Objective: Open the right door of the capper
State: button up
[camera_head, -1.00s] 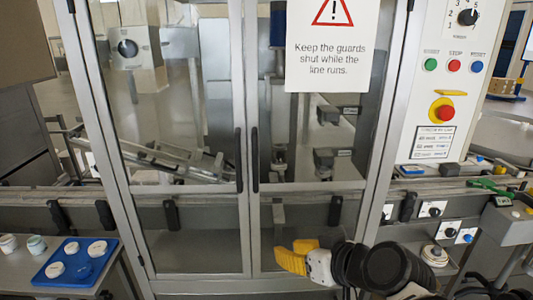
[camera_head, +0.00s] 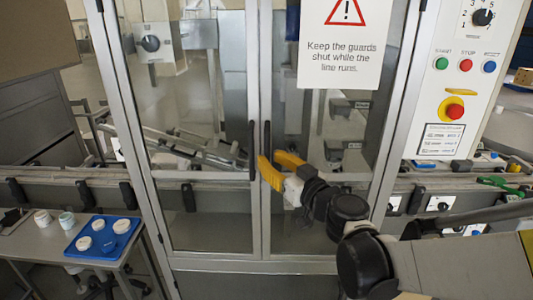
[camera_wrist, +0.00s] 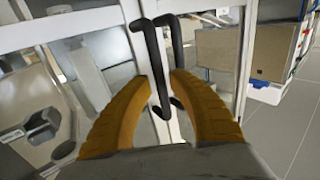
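The capper is a glass-fronted cabinet with two framed doors, both shut. The right door (camera_head: 310,240) carries the warning sign. Its black upright handle (camera_head: 267,138) stands close beside the left door's handle (camera_head: 252,150) at the middle seam. My gripper (camera_head: 273,166), with yellow fingers, is at the lower end of the right handle. In the wrist view the orange-yellow fingers (camera_wrist: 163,82) are apart, with the two black handles (camera_wrist: 152,55) ahead and their lower parts between the fingertips. I cannot tell whether a finger touches a handle.
A control panel (camera_head: 442,100) with buttons and a red emergency stop (camera_head: 454,109) stands right of the doors. A conveyor (camera_head: 60,176) runs across at mid height. A blue tray (camera_head: 84,245) with white jars sits on a side table at left. My arm reaches in from lower right.

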jog(key=shift+x, duration=1)
grip_shut()
jog(key=shift+d, duration=0.1)
jog(key=shift+s, duration=0.15)
